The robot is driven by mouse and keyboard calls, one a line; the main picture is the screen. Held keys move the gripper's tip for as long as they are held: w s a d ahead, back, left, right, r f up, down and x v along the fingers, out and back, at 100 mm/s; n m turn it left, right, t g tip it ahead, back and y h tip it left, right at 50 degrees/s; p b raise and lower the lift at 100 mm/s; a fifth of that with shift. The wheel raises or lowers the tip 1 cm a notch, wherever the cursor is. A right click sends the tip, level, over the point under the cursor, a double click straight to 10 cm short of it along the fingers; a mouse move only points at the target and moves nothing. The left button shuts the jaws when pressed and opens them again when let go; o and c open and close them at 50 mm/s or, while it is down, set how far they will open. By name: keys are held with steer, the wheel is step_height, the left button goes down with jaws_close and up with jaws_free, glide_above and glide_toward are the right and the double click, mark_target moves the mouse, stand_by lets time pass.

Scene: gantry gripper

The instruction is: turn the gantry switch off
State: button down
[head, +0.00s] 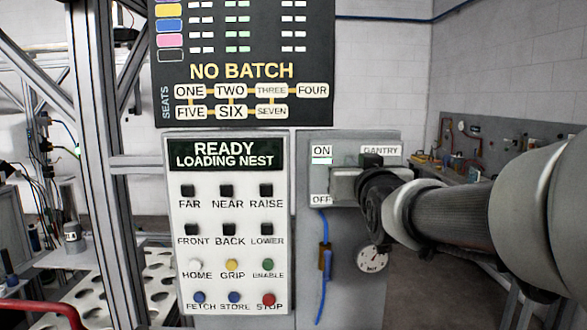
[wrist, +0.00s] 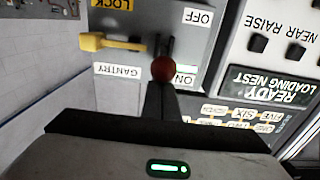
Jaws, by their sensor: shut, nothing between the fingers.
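The gantry switch shows in the wrist view, where the picture is upside down. Its red knob (wrist: 163,69) sits beside the ON label (wrist: 186,80), with the OFF label (wrist: 199,17) farther along the dark slot. My gripper (wrist: 160,88) is shut and empty, its fingers reaching up to the knob. I cannot tell whether they touch it. My arm and hand hide the switch there.
A yellow LOCK handle (wrist: 108,42) sticks out next to the switch. The button panel (head: 228,215) is close on the left, under the dark batch board (head: 245,50). A blue cable (head: 322,285) and a round gauge (head: 372,258) are below the switch.

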step_height(320, 180, down, 2)
steer(key=shift+b, duration=0.9)
steer(key=shift+s+r, duration=0.2)
steer(key=shift+r, duration=0.05)
steer(key=shift+s+r, duration=0.45)
steer(key=shift+s, duration=0.4)
steer(key=s+b, duration=0.2)
steer(key=s, duration=0.5)
steer(key=shift+b, duration=0.3)
